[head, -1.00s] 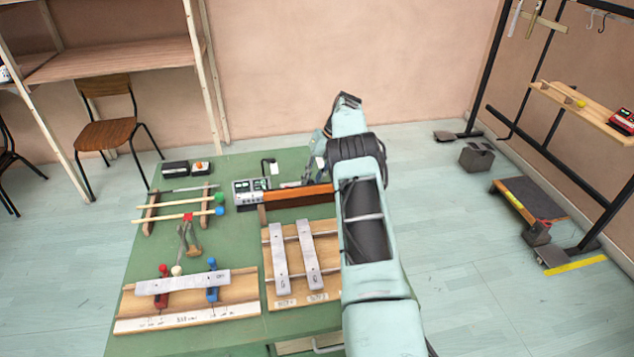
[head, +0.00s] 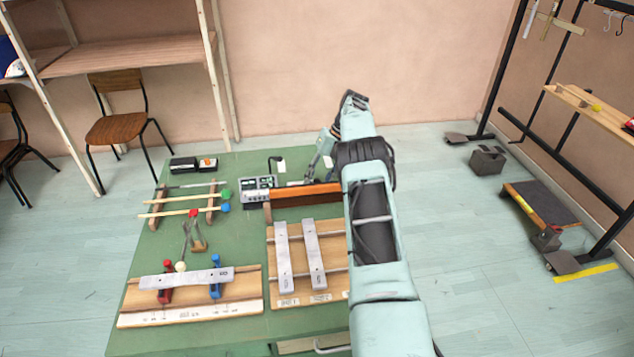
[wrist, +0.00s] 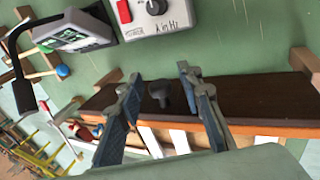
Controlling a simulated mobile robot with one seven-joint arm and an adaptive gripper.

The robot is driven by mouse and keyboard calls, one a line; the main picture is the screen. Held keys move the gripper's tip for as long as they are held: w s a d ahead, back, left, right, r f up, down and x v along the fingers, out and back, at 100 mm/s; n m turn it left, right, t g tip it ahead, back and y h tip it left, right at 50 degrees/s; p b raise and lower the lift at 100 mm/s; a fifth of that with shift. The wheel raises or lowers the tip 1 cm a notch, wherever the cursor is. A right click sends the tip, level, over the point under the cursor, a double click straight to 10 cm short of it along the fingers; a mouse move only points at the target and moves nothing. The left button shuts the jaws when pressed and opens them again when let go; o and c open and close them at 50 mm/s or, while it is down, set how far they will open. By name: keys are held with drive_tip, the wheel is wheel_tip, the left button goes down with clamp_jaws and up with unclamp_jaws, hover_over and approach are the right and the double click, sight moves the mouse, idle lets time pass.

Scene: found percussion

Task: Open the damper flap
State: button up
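The damper flap appears to be the long dark brown board with an orange edge (head: 310,190) at the back right of the green table. In the wrist view the board (wrist: 255,100) runs across the middle, with a small dark knob (wrist: 161,95) on it. My gripper (wrist: 159,76) is open, with its two blue-grey fingers on either side of the knob and gaps showing between them and it. Whether the fingertips touch the board cannot be told. In the head view my arm hides the board's right end and most of the gripper.
A grey meter box (head: 257,189) stands left of the board, with a thin black bent stand (wrist: 22,62) near it. Metal bars on a wooden frame (head: 300,255) lie in front. Mallets (head: 185,203) rest on a rack at left.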

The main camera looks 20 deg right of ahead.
drive_tip(key=shift+r, duration=0.1)
wheel_tip(320, 180, up, 10)
drive_tip(key=shift+f, duration=0.1)
idle(0.5)
